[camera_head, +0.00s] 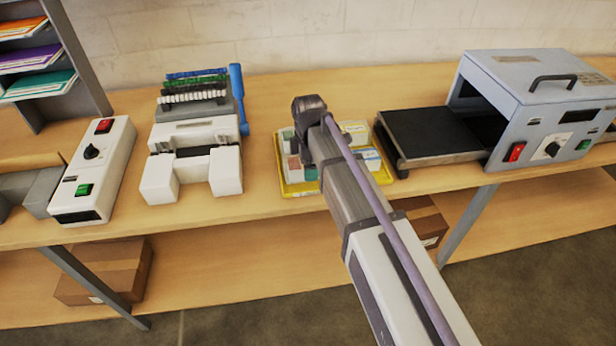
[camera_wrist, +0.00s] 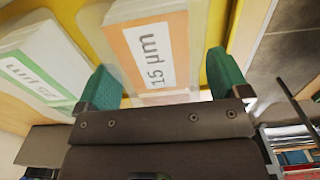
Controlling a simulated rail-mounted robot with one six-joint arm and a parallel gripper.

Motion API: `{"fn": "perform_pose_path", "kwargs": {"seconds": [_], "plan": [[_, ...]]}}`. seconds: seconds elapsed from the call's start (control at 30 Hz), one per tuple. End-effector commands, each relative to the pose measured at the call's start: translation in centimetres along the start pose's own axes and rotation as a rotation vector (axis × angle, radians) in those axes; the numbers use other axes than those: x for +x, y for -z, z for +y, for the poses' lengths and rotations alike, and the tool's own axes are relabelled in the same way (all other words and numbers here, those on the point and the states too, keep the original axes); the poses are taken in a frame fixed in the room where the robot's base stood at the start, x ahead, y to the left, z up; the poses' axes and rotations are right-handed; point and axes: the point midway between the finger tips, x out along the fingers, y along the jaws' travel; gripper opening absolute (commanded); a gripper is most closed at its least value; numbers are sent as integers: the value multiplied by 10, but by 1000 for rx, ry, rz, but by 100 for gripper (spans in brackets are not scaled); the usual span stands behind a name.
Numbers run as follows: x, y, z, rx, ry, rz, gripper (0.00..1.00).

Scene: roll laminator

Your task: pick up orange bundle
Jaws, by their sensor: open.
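The orange bundle (camera_wrist: 125,45) is a pale pack with an orange face and a white label reading "15 µm". In the wrist view it lies between the two green fingertips of my gripper (camera_wrist: 164,82). My gripper is open, one fingertip on each side of the bundle; I cannot tell whether either touches it. A green-edged bundle (camera_wrist: 40,60) lies to its left. In the head view the yellow tray (camera_head: 300,190) stands on the bench with several small packs in it. My arm covers part of the tray and hides the orange bundle and my fingertips there.
A blue-grey laminator (camera_head: 535,110) with a black feed table (camera_head: 430,135) stands right of the tray. A white binding machine (camera_head: 195,150) and a switch box (camera_head: 92,170) stand to its left. A paper shelf (camera_head: 40,60) is at far left.

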Motion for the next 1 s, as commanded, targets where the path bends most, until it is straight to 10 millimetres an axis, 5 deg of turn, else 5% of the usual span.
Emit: {"fn": "perform_pose_path", "kwargs": {"seconds": [0.03,0.27,0.9,1.0], "plan": [[14,0,0,0,0,0,94],[10,0,0,0,0,0,94],[10,0,0,0,0,0,33],[10,0,0,0,0,0,33]]}}
